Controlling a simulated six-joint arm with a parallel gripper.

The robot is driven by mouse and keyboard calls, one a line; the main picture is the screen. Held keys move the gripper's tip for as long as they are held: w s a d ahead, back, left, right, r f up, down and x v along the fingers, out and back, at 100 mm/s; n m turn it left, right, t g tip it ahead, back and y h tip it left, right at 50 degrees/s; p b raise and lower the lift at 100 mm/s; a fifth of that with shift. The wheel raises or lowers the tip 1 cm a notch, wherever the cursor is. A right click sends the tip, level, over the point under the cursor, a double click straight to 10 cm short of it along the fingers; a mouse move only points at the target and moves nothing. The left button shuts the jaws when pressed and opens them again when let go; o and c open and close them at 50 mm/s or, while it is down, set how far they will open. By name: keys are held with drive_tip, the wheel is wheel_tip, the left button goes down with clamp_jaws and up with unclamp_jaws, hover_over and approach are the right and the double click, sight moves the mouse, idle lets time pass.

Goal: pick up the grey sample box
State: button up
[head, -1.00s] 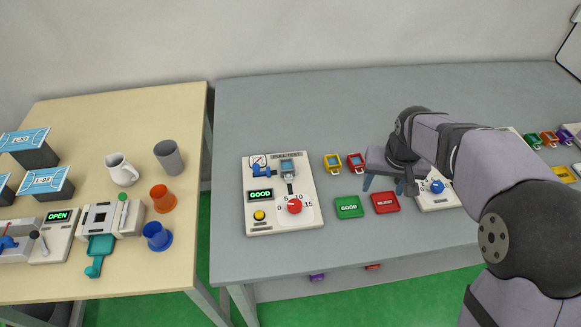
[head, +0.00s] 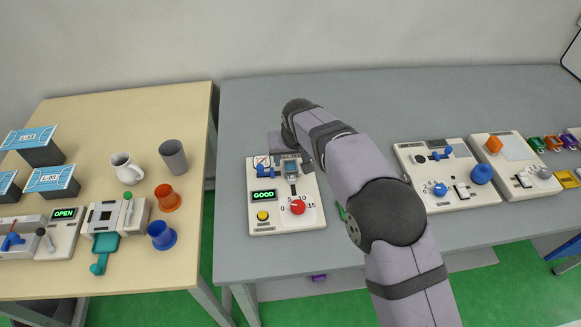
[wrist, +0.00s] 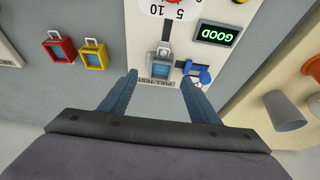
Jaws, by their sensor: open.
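The grey sample box (wrist: 160,69) has a pale blue face and a small loop on one end. It sits on the pull-test panel (wrist: 145,40), at the end of a dark slot, next to a blue lever clamp (wrist: 197,71). In the head view the box (head: 291,168) is near the top of the panel (head: 262,222), just below my gripper's body. My gripper (wrist: 159,82) is open and empty. In the wrist view its two fingers point toward the panel on either side of the box, with gaps. I cannot tell their height above it. The fingertips are hidden in the head view.
The panel has a red dial (head: 297,207), a yellow button (head: 262,216) and a green GOOD display (head: 263,196). Red (wrist: 60,47) and yellow (wrist: 93,54) boxes lie beside it. A grey cup (head: 173,157) stands on the wooden table. The grey table behind the panel is clear.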

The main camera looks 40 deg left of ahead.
sight(291, 165)
drive_tip(key=shift+p+x, duration=1.5)
drive_tip(key=shift+x, duration=1.3)
drive_tip(key=shift+a, duration=0.15)
drive_tip(key=shift+r, duration=0.1)
drive_tip(key=c, duration=1.1)
